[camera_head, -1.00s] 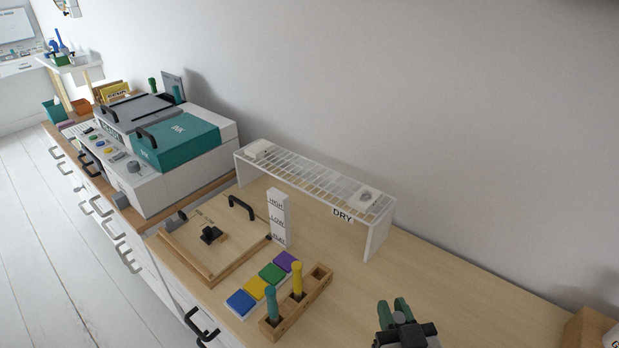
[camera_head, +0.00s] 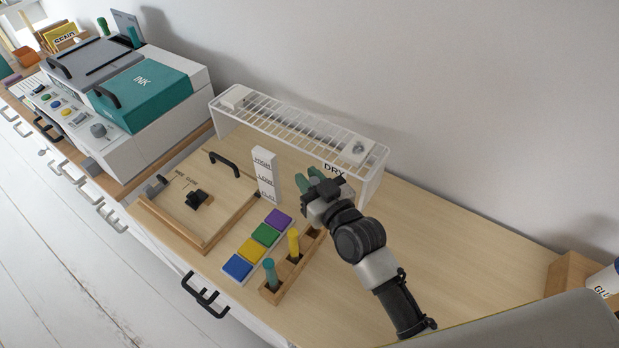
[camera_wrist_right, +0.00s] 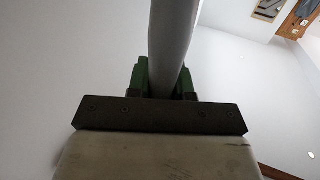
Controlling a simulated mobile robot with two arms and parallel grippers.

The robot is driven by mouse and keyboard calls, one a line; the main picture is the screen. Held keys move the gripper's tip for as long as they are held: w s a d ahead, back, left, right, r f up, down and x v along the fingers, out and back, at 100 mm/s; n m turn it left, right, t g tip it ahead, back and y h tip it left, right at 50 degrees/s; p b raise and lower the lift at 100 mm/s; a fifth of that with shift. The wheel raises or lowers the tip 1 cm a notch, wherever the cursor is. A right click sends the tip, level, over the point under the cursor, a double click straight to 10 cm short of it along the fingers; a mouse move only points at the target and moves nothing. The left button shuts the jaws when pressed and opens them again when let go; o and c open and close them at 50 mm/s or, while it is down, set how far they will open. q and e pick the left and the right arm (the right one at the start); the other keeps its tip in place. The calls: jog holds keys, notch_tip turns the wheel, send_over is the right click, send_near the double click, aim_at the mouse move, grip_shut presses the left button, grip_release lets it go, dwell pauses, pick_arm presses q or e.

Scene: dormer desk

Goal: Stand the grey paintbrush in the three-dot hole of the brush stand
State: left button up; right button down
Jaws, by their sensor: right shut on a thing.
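The brush stand (camera_head: 292,280) is a narrow wooden block near the front edge of the desk in the head view. A teal brush (camera_head: 270,273) and a yellow brush (camera_head: 293,243) stand upright in it. Its far end is partly hidden behind my right gripper (camera_head: 318,183), and its dot marks are too small to read. In the right wrist view my green fingers are shut on a smooth grey shaft (camera_wrist_right: 173,40), the grey paintbrush. The brush is hard to make out in the head view. My left gripper is not in view.
Coloured pads (camera_head: 264,235) lie beside the stand. A white labelled block (camera_head: 265,174) stands behind them, and the white DRY rack (camera_head: 372,178) is close behind my gripper. A wooden board (camera_head: 190,218) with a black handle lies left. The desk to the right is mostly clear.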

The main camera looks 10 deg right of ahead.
notch_tip(320, 180, down, 8)
jog(key=b, duration=0.6)
dwell(0.4)
jog(key=c, duration=0.9)
grip_release()
jog(key=shift+c, duration=0.2)
jog(key=b+v, duration=0.1)
jog(key=v, duration=1)
jog(key=shift+f, duration=0.1)
